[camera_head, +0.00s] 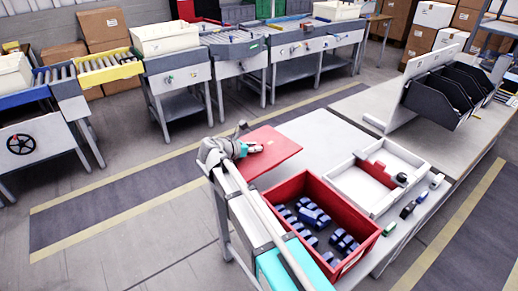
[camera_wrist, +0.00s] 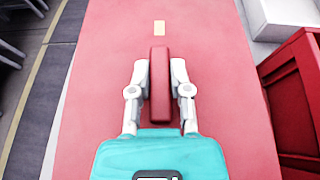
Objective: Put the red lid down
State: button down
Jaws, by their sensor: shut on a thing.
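The red lid (camera_head: 275,152) is a flat red panel at the left end of the white table in the head view. It fills most of the wrist view (camera_wrist: 225,90), with a raised red bar handle (camera_wrist: 159,75) in its middle. My gripper (camera_wrist: 159,80) is shut on this handle, one finger on each side. In the head view my gripper (camera_head: 250,148) is at the lid's left part. I cannot tell whether the lid touches the table.
An open red crate (camera_head: 362,218) holding several blue pieces stands right of the lid. A white tray (camera_head: 350,190) with a red part lies behind it. Small toy cars (camera_head: 407,210) line the table's right edge. Dark bins (camera_head: 435,100) stand at the back right.

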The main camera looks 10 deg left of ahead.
aim_at(254, 146)
notch_tip(254, 146, up, 9)
jog(key=p, duration=0.9)
jog(key=shift+s, duration=0.15)
